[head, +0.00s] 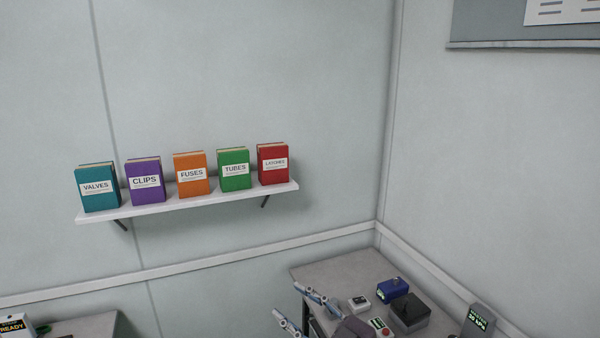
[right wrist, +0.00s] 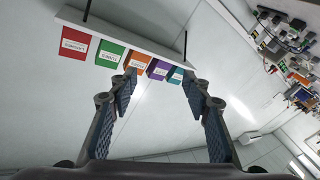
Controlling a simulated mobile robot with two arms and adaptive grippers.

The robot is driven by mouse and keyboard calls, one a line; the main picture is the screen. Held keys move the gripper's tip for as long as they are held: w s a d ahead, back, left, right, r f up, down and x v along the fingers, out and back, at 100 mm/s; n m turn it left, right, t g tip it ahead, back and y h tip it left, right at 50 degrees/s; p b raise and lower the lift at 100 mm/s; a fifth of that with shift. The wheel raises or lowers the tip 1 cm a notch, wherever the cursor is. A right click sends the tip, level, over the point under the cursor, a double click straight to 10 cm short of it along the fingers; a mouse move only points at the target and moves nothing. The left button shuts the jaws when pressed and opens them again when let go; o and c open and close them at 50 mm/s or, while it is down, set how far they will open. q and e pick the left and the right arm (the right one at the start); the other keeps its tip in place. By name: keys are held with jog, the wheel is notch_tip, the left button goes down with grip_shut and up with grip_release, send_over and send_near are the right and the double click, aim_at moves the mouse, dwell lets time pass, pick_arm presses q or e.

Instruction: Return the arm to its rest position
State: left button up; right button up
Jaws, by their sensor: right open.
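My right gripper (head: 304,312) shows at the bottom of the head view, in front of the grey table in the corner. Its two fingers are spread apart. In the right wrist view the right gripper (right wrist: 162,100) is open, with nothing between its fingers. The wall shelf with the coloured books lies beyond the fingertips there, well apart from them. My left gripper is not in view.
A white shelf (head: 200,204) on the wall bears several labelled books, such as the orange FUSES book (head: 191,174). The grey table (head: 345,268) carries a blue device (head: 392,289), a dark box (head: 408,313) and small testers. A READY device (head: 14,327) shows at bottom left.

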jog(key=s+d+f+m+t+h, duration=0.2)
jog(key=s+d+f+m+h, duration=0.15)
jog(key=d+m+h, duration=0.45)
jog(key=s+d+f+m+t+h, duration=0.1)
jog(key=s+d+f+m+h, duration=0.1)
jog(key=d+f+m+h, duration=0.5)
jog(key=s+d+f+n+g, duration=0.15)
jog(key=s+f+g, duration=0.25)
jog(key=s, duration=0.5)
jog(key=s+d+f+g+y, duration=0.1)
jog(key=s+d+f+g, duration=0.25)
jog(key=s, duration=0.65)
jog(key=s+d+f+g, duration=0.2)
jog(key=s+f+g, duration=0.2)
jog(key=s, duration=0.5)
notch_tip(320, 180, down, 28)
jog(key=s+g+b, duration=0.2)
jog(key=s+b, duration=0.1)
jog(key=s+d+f+b, duration=0.1)
jog(key=s+d+f, duration=0.1)
jog(key=s+f, duration=1.5)
jog(key=shift+d+f+n+g+b, duration=0.35)
jog(key=shift+f+n+g, duration=0.1)
jog(key=shift+f, duration=0.5)
